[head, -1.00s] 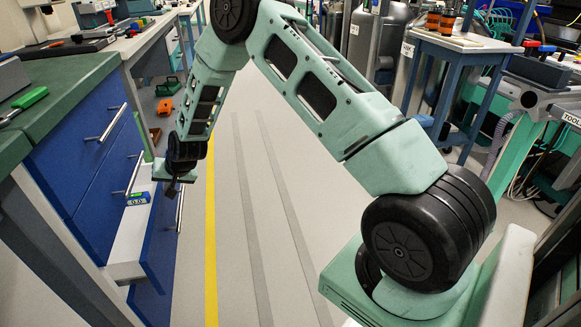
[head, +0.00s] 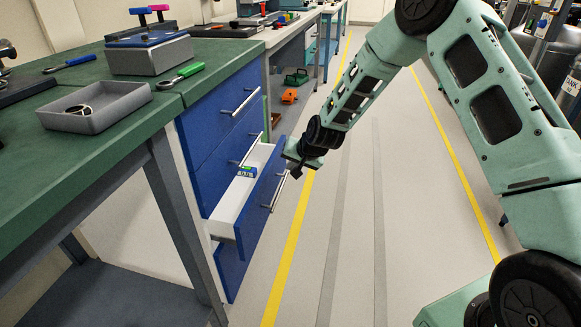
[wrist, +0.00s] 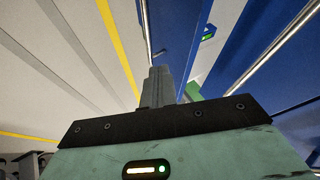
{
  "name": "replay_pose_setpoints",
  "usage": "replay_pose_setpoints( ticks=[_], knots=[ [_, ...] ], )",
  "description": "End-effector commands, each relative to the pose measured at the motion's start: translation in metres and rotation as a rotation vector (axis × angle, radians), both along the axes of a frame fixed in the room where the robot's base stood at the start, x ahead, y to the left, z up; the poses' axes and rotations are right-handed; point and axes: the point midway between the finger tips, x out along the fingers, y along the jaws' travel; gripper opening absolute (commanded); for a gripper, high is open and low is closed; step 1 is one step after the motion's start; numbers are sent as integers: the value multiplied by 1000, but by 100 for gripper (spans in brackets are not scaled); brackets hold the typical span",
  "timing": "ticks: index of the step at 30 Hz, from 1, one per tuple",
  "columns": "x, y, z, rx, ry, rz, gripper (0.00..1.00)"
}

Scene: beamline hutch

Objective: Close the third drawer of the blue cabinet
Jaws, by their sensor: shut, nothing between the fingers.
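The blue cabinet (head: 190,135) stands under the green-topped bench. Its third drawer (head: 228,205) is pulled out, showing white inner walls and a blue front with a bar handle (head: 274,190). A small green and blue device with a display (head: 246,172) is in the open drawer; it also shows in the wrist view (wrist: 208,33). My gripper (head: 295,173) is shut and empty, by the outer side of the drawer front near the far end of the handle. Whether it touches the front cannot be told. In the wrist view its fingers (wrist: 157,85) are together.
The upper two drawers look shut, with handles (head: 243,101) sticking out. A grey tray (head: 95,107) and green-handled tool (head: 181,75) lie on the bench. An orange item (head: 290,96) is on the floor beyond the cabinet. The aisle floor (head: 350,230) is clear.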

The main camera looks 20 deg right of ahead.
Motion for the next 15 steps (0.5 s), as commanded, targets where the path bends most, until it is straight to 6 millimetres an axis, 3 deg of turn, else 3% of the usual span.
replay_pose_setpoints(
  ticks=[9, 15],
  knots=[
    [-29, -9, 42, 0, -1, 0, 0],
    [-37, -11, 43, 5, -10, -13, 0]
  ],
)
